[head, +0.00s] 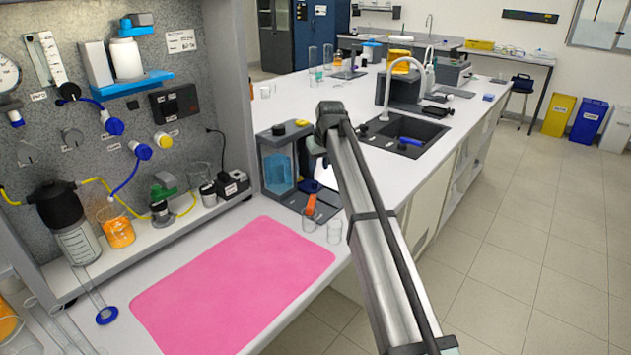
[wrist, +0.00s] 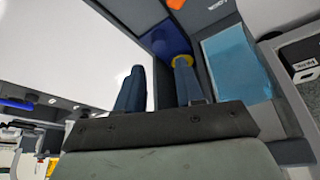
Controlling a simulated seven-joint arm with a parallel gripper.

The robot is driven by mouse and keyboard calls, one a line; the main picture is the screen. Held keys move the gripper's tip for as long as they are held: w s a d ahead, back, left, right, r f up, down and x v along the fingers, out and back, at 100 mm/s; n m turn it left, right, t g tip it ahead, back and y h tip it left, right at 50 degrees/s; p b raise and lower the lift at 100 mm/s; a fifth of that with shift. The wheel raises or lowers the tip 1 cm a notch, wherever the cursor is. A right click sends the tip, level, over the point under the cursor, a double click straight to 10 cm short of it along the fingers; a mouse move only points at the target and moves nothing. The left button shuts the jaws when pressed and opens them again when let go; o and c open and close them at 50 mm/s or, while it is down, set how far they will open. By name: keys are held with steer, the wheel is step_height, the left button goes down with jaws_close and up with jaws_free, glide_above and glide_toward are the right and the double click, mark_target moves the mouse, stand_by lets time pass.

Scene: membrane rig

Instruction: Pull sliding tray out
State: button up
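A dark grey unit (head: 262,160) with a light-blue window (head: 279,172) stands on the white bench in the head view. Its low grey base reaches right, with an orange tab (head: 311,204) at the front; I cannot tell for certain which part is the sliding tray. The light-blue panel (wrist: 235,65), a dark blue square (wrist: 165,40) and an orange piece (wrist: 175,3) show in the wrist view. My gripper (wrist: 160,80) is open, its two dark blue fingers apart with nothing seen between them. A yellow ring (wrist: 182,61) shows at the right fingertip; contact is unclear.
Clear beakers (head: 334,231) stand close by the orange tab, near the bench's front edge. A pink mat (head: 235,280) lies empty in front. A grey panel (head: 120,60) with tubing and bottles stands at left. A sink (head: 405,137) lies behind my arm.

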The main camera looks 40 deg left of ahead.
mark_target(315, 182)
steer(key=x, duration=0.9)
jaws_close()
stand_by(0.4)
